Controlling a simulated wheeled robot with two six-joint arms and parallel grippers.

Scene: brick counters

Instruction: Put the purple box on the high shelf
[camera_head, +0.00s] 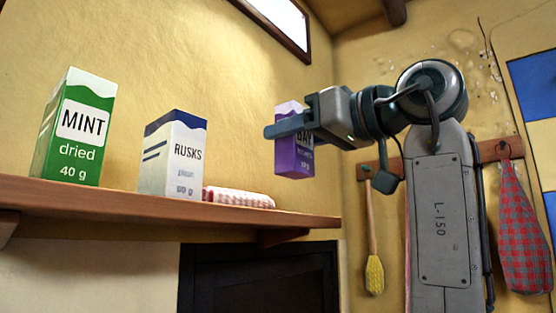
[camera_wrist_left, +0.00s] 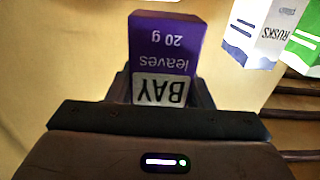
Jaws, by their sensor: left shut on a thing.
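The purple box (camera_head: 294,160), labelled BAY, is held in my left gripper (camera_head: 284,130). It looks upright in the head view, with the dark fingers across its upper part. In the left wrist view the purple box (camera_wrist_left: 163,45) sits between the two fingers, its lettering upside down in the picture. The high shelf (camera_head: 180,210) is a brown wooden board on the yellow wall. In the head view the box shows above the right part of the shelf with a gap below it; I cannot tell whether it is directly over the board. My right gripper is not in view.
On the shelf stand a green-and-white MINT box (camera_head: 75,130), a white-and-blue RUSKS box (camera_head: 172,155) and a folded red-and-white cloth (camera_head: 238,198). The shelf's right end is bare. A brush (camera_head: 373,250) and a checked cloth (camera_head: 524,225) hang from a peg rail.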

